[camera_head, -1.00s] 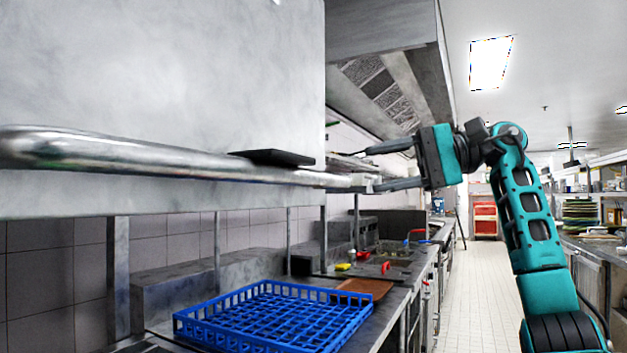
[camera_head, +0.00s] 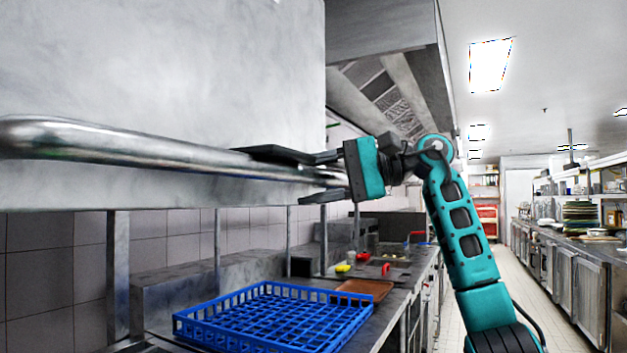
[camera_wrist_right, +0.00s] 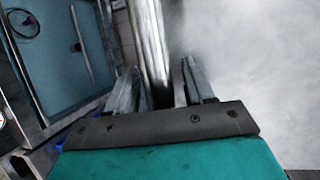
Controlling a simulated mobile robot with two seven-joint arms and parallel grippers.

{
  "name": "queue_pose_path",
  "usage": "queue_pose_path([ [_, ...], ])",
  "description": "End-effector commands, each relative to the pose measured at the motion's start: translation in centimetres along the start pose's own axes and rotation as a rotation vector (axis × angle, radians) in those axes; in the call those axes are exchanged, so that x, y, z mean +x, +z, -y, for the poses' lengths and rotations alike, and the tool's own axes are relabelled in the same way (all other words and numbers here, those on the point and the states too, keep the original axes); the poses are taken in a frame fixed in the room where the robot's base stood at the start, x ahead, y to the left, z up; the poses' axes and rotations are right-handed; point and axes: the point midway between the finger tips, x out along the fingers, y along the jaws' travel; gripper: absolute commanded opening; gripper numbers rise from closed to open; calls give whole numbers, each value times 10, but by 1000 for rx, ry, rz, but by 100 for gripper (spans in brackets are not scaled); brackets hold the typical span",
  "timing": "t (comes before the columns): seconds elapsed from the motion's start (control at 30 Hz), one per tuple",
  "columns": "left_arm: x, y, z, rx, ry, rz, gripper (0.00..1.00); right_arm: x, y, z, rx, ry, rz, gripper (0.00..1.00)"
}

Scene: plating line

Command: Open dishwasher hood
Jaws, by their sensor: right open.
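The dishwasher hood (camera_head: 160,70) is a large grey metal box at the upper left of the head view. A thick shiny handle bar (camera_head: 130,147) runs along its front. The hood stands above the counter with an open gap under it. My right gripper (camera_head: 315,178) is open at the far right end of the bar, one finger above it and one below. In the right wrist view the bar (camera_wrist_right: 150,45) passes between the fingers of the right gripper (camera_wrist_right: 158,90). My left gripper is not in view.
A blue dish rack (camera_head: 270,318) sits on the counter below the hood. A brown tray (camera_head: 365,288) lies behind the rack. The aisle to the right is clear.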

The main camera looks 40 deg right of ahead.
Motion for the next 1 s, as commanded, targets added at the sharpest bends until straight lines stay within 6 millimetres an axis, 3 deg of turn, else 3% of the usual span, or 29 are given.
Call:
queue_pose_path([
  [0.07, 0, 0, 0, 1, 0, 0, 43, 0, 0, 0, 0, 0, 0, 50],
  [0.6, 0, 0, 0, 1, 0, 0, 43, -1, 0, 0, 1, 1, 0, 0],
  [1.0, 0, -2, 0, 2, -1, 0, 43, 4, -4, -2, 3, 2, 2, 0],
])
